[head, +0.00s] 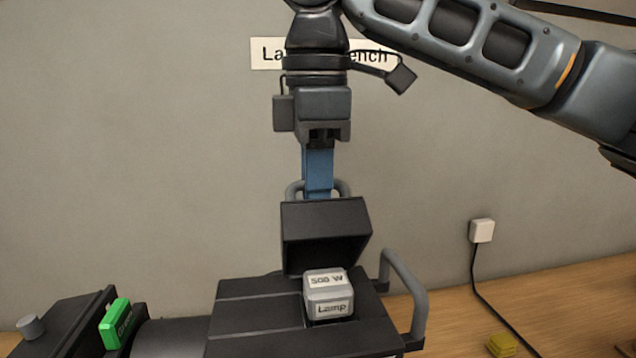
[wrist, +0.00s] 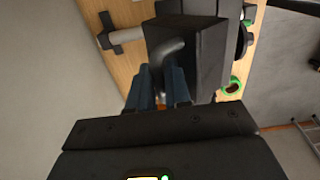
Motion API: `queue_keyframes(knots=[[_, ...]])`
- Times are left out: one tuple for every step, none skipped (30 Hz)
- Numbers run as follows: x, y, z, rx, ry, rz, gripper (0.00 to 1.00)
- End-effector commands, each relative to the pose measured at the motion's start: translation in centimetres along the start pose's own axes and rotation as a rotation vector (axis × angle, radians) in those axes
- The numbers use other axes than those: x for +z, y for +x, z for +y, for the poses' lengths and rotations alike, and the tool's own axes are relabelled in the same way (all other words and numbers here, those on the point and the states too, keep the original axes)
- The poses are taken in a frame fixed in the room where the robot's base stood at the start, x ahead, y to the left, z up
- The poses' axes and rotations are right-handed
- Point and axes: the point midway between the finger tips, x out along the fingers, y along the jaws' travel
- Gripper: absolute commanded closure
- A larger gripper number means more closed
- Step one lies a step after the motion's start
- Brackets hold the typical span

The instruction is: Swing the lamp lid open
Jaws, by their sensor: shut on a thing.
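The black lamp lid (head: 325,232) stands tilted up at the back of the black lamp housing (head: 255,310), so the housing's top is open. A grey handle (head: 343,189) is on the lid's upper side. My gripper (head: 318,190) comes down from above, its blue fingers shut on the handle. In the wrist view, the fingers (wrist: 158,95) close around the curved grey handle (wrist: 172,52), with the dark lid (wrist: 200,60) beside it. A grey block marked "500 W" and "Lamp" (head: 328,296) sits in the opening in front of the lid.
A grey side handle (head: 407,290) sticks out at the housing's right. A green piece (head: 117,323) is at the left.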

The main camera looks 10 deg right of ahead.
Motion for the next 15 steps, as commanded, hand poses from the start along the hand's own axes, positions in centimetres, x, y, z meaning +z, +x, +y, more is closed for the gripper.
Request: queue_keyframes(knots=[[0.0, 0.7, 0.1, -0.008, 0.001, -0.005, 0.92], [0.0, 0.7, 0.1, -0.009, 0.001, -0.005, 0.92], [0.0, 0.7, 0.3, -0.009, 0.001, -0.005, 0.92], [0.0, 0.7, 0.4, -0.009, 0.001, -0.005, 0.92], [0.0, 0.8, 0.6, -0.009, 0.002, -0.004, 0.92], [0.0, 0.8, 0.8, -0.01, 0.002, -0.004, 0.92], [0.0, 0.8, 0.9, -0.01, 0.002, -0.004, 0.92], [0.0, 0.9, 1.1, -0.009, 0.001, -0.004, 0.92], [0.0, 0.9, 1.3, -0.009, 0.001, -0.004, 0.92], [0.0, 0.9, 1.4, -0.009, 0.001, -0.004, 0.92], [0.0, 1.0, 1.6, -0.009, 0.002, -0.004, 0.92], [0.0, 1.0, 1.8, -0.009, 0.001, -0.004, 0.92], [0.0, 1.0, 1.9, -0.009, 0.001, -0.004, 0.92], [0.0, 1.0, 2.1, -0.009, 0.0, -0.004, 0.92], [0.0, 1.0, 2.2, -0.008, -0.001, -0.003, 0.92]])
